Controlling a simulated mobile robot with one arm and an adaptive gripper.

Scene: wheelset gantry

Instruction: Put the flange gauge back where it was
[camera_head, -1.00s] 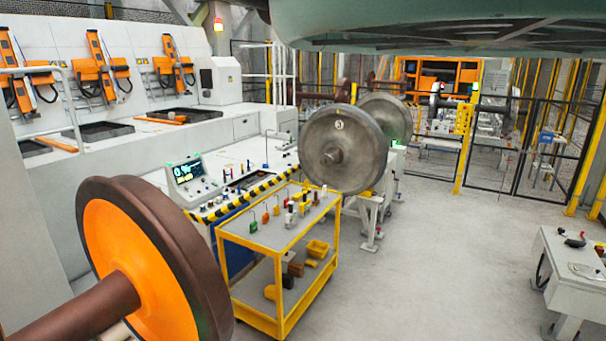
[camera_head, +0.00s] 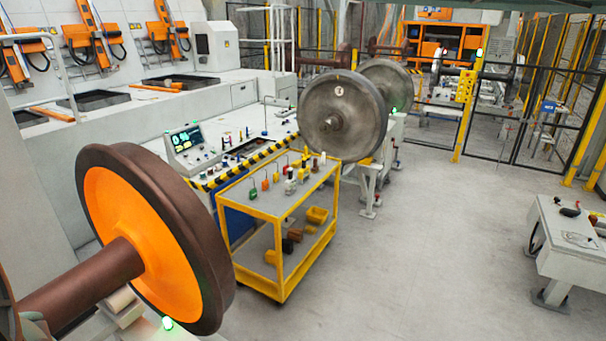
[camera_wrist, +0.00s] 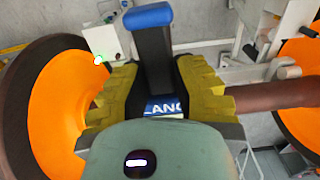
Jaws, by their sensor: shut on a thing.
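In the wrist view my gripper (camera_wrist: 162,92) is shut on the flange gauge (camera_wrist: 154,52), with a ribbed yellow finger on each side. The gauge is a dark block with a blue top bar and a blue label, on which "LANG" can be read. Its lower part is hidden by the fingers and my wrist. Below it in the wrist view are orange wheel faces (camera_wrist: 62,110) and a brown axle (camera_wrist: 275,95). The head view does not show my gripper or the held gauge.
A yellow trolley (camera_head: 262,214) with several small coloured items stands between the orange wheel (camera_head: 142,240) and a grey wheelset (camera_head: 342,113). A control console (camera_head: 190,147) is behind it. A white bench (camera_head: 560,243) stands at right. The grey floor between is clear.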

